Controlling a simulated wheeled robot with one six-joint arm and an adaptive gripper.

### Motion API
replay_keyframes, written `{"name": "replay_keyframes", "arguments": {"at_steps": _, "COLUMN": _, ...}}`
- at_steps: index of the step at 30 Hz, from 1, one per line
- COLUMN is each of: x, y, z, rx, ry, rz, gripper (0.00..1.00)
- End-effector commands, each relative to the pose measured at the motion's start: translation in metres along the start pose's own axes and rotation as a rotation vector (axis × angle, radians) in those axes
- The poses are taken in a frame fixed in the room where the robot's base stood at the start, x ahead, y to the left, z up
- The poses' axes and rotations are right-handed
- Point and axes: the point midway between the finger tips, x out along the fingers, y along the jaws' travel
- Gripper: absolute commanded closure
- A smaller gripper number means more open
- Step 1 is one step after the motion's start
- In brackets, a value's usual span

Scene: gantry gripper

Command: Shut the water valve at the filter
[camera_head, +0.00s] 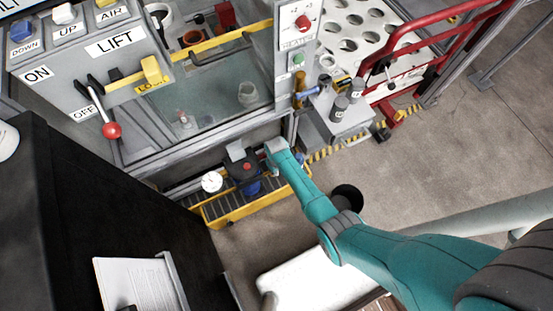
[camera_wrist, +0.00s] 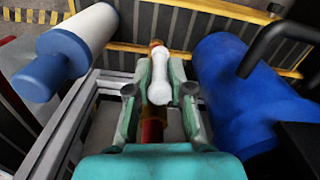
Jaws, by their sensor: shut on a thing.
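In the wrist view my gripper (camera_wrist: 160,66) has a finger on each side of a white, rounded lever-like handle (camera_wrist: 160,84) and is shut on it. The handle lies over a reddish-brown pipe (camera_wrist: 152,128) with an orange-brown end beyond it. I take this handle to be the water valve's. A large blue filter housing (camera_wrist: 228,85) stands close on the right. In the head view my gripper (camera_head: 272,156) is low beside the filter group, just right of the blue housing (camera_head: 250,187). The handle is hidden there.
A white cylinder with a blue end (camera_wrist: 75,48) is left of my fingers. A black curved part (camera_wrist: 275,45) is at the right. A yellow-edged tray (camera_head: 262,206) and white gauge (camera_head: 212,182) are by the filter. Clear floor (camera_head: 400,160) lies to the right.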

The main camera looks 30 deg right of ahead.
Motion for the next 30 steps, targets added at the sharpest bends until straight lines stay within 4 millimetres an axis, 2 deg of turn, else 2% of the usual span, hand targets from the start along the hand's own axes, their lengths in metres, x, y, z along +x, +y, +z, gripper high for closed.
{"name": "replay_keyframes", "arguments": {"at_steps": 11, "x": 0.0, "y": 0.003, "z": 0.001, "rx": 0.005, "ry": 0.019, "rz": -0.098, "gripper": 1.0}}
{"name": "replay_keyframes", "arguments": {"at_steps": 22, "x": 0.001, "y": 0.01, "z": 0.001, "rx": 0.007, "ry": 0.077, "rz": -0.388, "gripper": 1.0}}
{"name": "replay_keyframes", "arguments": {"at_steps": 30, "x": 0.003, "y": 0.011, "z": 0.002, "rx": 0.003, "ry": 0.105, "rz": -0.532, "gripper": 1.0}}
